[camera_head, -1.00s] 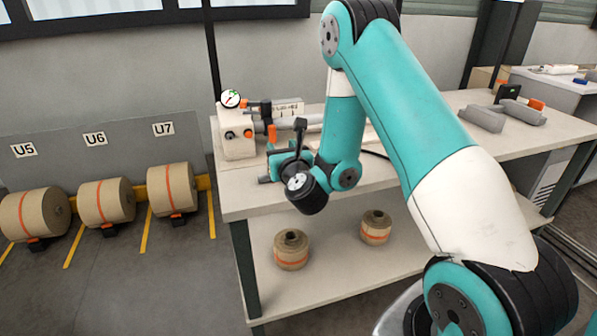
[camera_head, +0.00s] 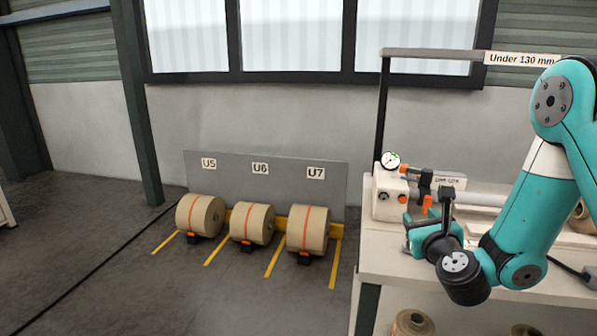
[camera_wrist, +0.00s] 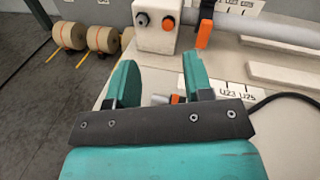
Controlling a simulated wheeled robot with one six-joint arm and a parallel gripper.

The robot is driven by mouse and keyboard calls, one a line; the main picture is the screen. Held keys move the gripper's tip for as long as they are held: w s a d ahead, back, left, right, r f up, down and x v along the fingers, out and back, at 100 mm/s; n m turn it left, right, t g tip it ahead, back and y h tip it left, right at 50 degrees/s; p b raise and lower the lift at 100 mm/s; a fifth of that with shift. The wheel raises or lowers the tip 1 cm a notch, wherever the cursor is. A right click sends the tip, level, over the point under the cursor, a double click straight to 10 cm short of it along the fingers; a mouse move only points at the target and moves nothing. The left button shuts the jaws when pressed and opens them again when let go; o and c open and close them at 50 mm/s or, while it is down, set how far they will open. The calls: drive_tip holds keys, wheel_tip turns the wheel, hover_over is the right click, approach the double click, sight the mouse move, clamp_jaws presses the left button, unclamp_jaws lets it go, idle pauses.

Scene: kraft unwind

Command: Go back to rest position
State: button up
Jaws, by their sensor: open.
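My gripper (camera_head: 408,236) is at the left end of my teal arm, over the front left part of the workbench (camera_head: 375,262). In the wrist view my gripper (camera_wrist: 157,80) shows two teal fingers spread apart with nothing between them. Bench top shows beneath and beyond the fingers. The white machine block (camera_wrist: 157,25) with a black and an orange knob stands just beyond the fingertips. In the head view the same block (camera_head: 386,196) carries a round gauge (camera_head: 391,160) on top.
Kraft rolls at U5 (camera_head: 208,216), U6 (camera_head: 256,224) and U7 (camera_head: 312,230) lie on floor stands by the wall. A grey bar (camera_head: 480,199) runs right from the machine. Smaller rolls (camera_head: 412,323) sit on the lower shelf. Floor at left is clear.

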drive_tip(key=s+a+r+n+g+y+p, duration=0.2)
drive_tip(key=s+a+r+n+g+y, duration=0.35)
drive_tip(key=a+n, duration=0.5)
drive_tip(key=s+a+r+n+g+y+p, duration=0.1)
drive_tip(key=s+a+r+n+g+y, duration=0.55)
drive_tip(key=n, duration=0.75)
drive_tip(key=s+d+n+g+h+p, duration=0.1)
drive_tip(key=s+n+g+h, duration=0.1)
drive_tip(key=s+n, duration=0.6)
drive_tip(key=s+d+r+n+g+h+p, duration=0.1)
drive_tip(key=s+n+g+h+p, duration=0.1)
drive_tip(key=s+n, duration=0.7)
drive_tip(key=s+g+h, duration=0.1)
drive_tip(key=s+h, duration=0.1)
drive_tip(key=s, duration=0.1)
drive_tip(key=shift+r+g, duration=0.15)
drive_tip(key=shift+g, duration=0.15)
drive_tip(key=shift+c, duration=0.4)
drive_tip(key=shift+w, duration=0.15)
